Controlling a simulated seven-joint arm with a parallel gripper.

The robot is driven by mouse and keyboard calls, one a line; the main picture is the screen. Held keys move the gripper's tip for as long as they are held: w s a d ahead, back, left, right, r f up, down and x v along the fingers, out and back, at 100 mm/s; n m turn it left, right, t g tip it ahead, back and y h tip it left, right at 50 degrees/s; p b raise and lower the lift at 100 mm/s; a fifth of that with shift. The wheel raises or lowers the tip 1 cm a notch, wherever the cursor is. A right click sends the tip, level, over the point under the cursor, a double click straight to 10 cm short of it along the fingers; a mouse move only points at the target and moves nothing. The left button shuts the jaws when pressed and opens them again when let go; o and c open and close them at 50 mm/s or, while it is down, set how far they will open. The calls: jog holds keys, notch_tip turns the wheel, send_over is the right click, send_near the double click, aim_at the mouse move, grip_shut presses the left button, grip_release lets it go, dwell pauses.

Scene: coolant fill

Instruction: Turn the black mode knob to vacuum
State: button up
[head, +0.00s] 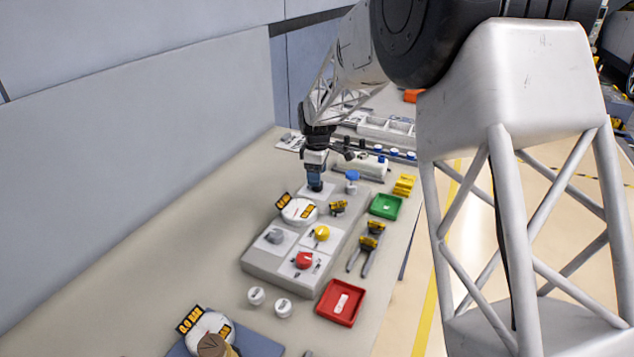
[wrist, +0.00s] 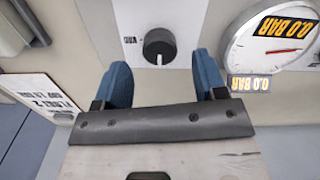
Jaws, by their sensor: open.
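The black mode knob (wrist: 159,47) shows in the wrist view on a light panel plate. Its white pointer line points down in that view, and a small dark label lies to its left. My gripper (wrist: 166,75) is open, with one blue finger on each side below the knob in the picture. The fingers look apart from the knob.
A round gauge (wrist: 272,45) reading 0.0 BAR stands right of the knob in the wrist view. In the head view, a yellow knob (head: 321,232), a red knob (head: 304,259) and a grey knob (head: 275,236) sit nearer on the block. A green tray (head: 386,206) and red tray (head: 341,302) lie right.

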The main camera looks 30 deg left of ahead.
jog(key=shift+f, duration=1.6)
jog(key=c, duration=0.9)
